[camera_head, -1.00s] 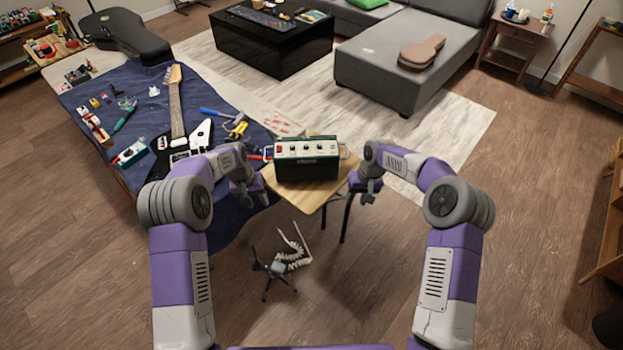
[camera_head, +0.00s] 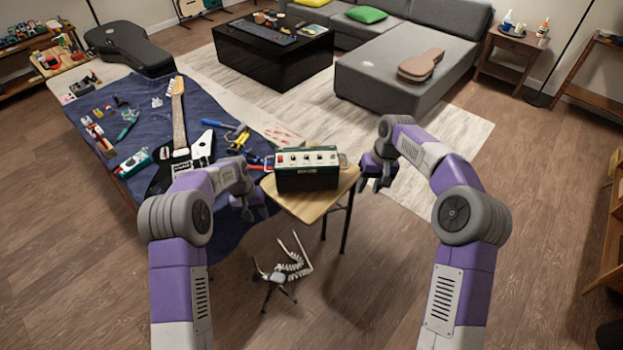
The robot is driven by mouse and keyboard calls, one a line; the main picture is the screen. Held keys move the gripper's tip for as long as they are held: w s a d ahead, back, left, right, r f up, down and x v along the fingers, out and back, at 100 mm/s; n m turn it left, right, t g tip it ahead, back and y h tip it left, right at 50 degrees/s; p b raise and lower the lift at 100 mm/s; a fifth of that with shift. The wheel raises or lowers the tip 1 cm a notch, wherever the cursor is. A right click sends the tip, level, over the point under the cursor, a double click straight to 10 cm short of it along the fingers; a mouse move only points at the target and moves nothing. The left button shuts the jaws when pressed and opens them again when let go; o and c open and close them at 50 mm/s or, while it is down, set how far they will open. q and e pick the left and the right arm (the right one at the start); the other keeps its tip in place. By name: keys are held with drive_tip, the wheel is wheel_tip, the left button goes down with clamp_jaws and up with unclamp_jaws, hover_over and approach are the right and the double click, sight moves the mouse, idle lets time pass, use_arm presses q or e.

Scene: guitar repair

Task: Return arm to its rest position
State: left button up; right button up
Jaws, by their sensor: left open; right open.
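My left gripper (camera_head: 250,207) is open and empty, over the dark blue cloth's edge, left of the small wooden table. My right gripper (camera_head: 369,184) is open and empty, just right of the table. The green amplifier (camera_head: 307,180) with a pale control panel stands upright on the wooden table (camera_head: 312,209), between the two grippers. Both grippers look apart from the amplifier.
A black-and-white guitar (camera_head: 180,135) and several tools lie on the blue cloth (camera_head: 75,112) at left. A grey sofa (camera_head: 375,88) stands behind.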

use_arm(q)
drive_tip(key=shift+f, duration=0.1)
idle(0.4)
